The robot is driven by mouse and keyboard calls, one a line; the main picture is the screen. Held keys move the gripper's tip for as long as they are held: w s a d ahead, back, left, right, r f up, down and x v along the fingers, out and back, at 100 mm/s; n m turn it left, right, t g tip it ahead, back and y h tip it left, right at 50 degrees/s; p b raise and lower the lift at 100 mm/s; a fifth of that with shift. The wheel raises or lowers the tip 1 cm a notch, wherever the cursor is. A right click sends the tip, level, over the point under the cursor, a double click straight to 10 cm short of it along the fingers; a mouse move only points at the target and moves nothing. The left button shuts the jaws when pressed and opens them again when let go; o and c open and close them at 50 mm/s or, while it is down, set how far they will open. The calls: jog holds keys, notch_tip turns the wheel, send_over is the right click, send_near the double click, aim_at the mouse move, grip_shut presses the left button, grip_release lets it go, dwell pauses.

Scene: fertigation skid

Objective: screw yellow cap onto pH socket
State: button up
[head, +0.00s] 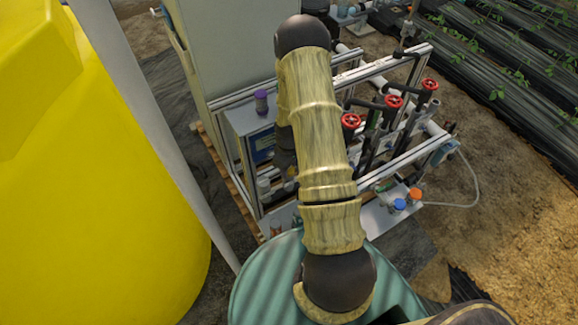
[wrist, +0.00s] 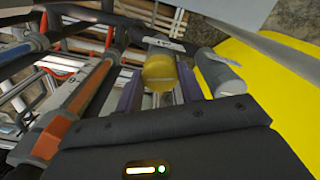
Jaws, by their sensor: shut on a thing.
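In the wrist view, the yellow cap (wrist: 159,74) sits between the two purple fingers of my gripper (wrist: 160,88). The fingers are shut on its sides. A pale piece with a dark mark (wrist: 165,44) shows just beyond the cap, but I cannot tell whether it belongs to the pH socket. I cannot tell whether the cap touches a socket.
A grey cylinder (wrist: 219,74) stands close to the right finger. A big yellow tank (head: 90,190) fills the left.

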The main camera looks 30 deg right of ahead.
jog(key=shift+s+d, duration=0.1)
jog(key=shift+s, duration=0.1)
jog(key=shift+m, duration=1.3)
jog(key=o, duration=0.9)
jog(key=shift+w, duration=0.1)
jog(key=shift+r+p, duration=0.4)
jog(key=shift+r, duration=0.15)
jog(key=shift+r+p, duration=1.25)
jog(key=shift+r, duration=0.5)
